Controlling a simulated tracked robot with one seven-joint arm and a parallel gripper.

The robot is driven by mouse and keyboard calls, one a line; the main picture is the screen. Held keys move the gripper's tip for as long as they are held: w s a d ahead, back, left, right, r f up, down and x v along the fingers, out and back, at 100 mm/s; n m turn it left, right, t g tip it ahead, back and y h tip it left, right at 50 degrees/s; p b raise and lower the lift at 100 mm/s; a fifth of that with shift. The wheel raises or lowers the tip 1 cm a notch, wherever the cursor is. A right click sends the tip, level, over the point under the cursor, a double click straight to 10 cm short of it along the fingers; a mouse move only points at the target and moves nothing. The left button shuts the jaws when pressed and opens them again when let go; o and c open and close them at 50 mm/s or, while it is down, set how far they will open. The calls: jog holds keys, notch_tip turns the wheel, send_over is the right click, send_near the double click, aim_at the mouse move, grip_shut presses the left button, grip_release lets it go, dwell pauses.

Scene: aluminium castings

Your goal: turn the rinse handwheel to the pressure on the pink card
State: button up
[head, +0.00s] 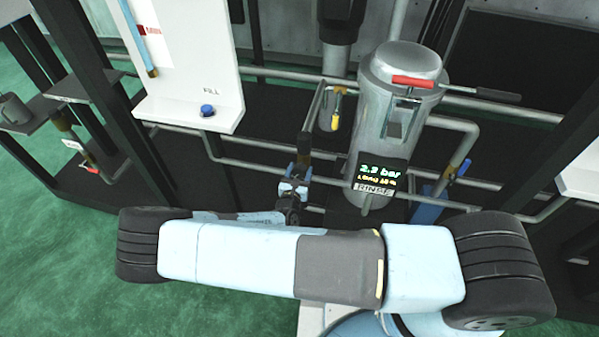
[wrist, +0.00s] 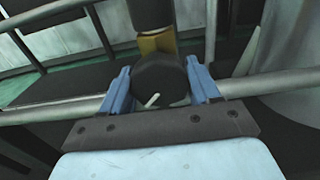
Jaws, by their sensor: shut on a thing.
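The rinse handwheel (wrist: 160,80) is a black round knob with a white pointer mark, seen in the wrist view. My gripper (wrist: 161,88) is shut on it, one blue finger on each side. In the head view my gripper (head: 296,180) is at the pipework left of the tank, and the handwheel is mostly hidden there. A black display (head: 380,172) on the tank reads about 2.3 bar, with a smaller line beneath it that is hard to read. A RINSE label (head: 373,190) sits below. I cannot make out a pink card in either view.
Grey pipes (head: 250,166) run around the gripper. A yellow-handled valve (head: 337,110) is close by. A white FILL panel (head: 190,75) with a blue button (head: 207,110) stands to the left.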

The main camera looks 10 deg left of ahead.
jog(key=shift+c, duration=0.4)
jog(key=shift+m, duration=0.3)
jog(key=m, duration=0.3)
jog(key=shift+m, duration=0.3)
jog(key=m, duration=0.5)
jog(key=shift+m, duration=0.3)
jog(key=m, duration=0.4)
jog(key=shift+d+f, duration=0.1)
jog(key=shift+s+f+m, duration=0.1)
jog(key=shift+s+m, duration=0.05)
jog(key=shift+m, duration=2.25)
jog(key=o, duration=1)
